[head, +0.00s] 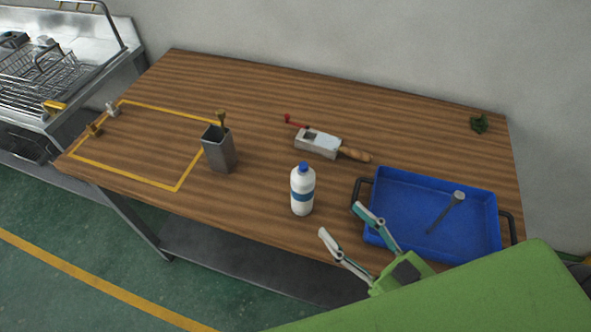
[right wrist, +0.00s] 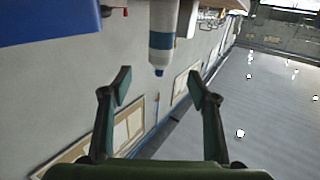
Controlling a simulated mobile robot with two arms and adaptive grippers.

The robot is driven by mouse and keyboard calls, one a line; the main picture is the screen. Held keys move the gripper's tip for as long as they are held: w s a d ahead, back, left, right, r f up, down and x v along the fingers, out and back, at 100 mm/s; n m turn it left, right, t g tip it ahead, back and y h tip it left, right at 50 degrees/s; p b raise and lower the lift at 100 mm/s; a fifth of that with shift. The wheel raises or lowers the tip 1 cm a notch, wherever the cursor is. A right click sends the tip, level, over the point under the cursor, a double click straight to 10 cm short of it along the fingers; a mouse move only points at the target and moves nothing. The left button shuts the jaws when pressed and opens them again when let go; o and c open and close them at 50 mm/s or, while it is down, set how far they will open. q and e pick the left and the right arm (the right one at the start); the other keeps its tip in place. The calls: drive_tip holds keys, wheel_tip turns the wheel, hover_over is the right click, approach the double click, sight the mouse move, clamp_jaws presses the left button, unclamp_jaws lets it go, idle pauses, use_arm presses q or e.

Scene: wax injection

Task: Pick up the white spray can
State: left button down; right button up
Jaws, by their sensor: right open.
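The white spray can (head: 302,191) stands upright near the front edge of the wooden table, with a blue cap and a blue band. My right gripper (head: 341,221) is open and empty at the front of the table, just to the right of the can. In the right wrist view the can (right wrist: 162,35) appears upside down ahead of the open fingers (right wrist: 160,87), apart from them. My left gripper is not in view.
A blue tray (head: 481,256) with a grey tool lies right of the can. A grey box-shaped holder (head: 219,152) stands to its left, and a metal tool with a wooden handle (head: 318,143) lies behind it. A yellow taped area (head: 150,181) marks the table's left.

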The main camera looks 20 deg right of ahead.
sight(310, 188)
drive_tip(key=p+x, duration=0.1)
drive_tip(key=x, duration=0.6)
drive_tip(key=shift+r+p, duration=0.2)
drive_tip(key=shift+p, duration=0.15)
drive_tip(key=shift+p+x, duration=0.4)
drive_tip(key=shift+x, duration=0.8)
drive_tip(key=x, duration=0.1)
drive_tip(key=p+x, duration=0.1)
drive_tip(key=x, duration=0.1)
drive_tip(key=shift+w+a+r, duration=0.2)
drive_tip(key=shift+r, duration=0.05)
drive_tip(key=shift+w+a, duration=0.15)
drive_tip(key=shift+w, duration=0.15)
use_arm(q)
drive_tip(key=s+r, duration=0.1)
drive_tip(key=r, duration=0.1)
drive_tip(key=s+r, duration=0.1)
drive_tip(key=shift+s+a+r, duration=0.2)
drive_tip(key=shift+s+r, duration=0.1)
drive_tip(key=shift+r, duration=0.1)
use_arm(e)
drive_tip(key=shift+f, duration=0.1)
drive_tip(key=c, duration=1.3)
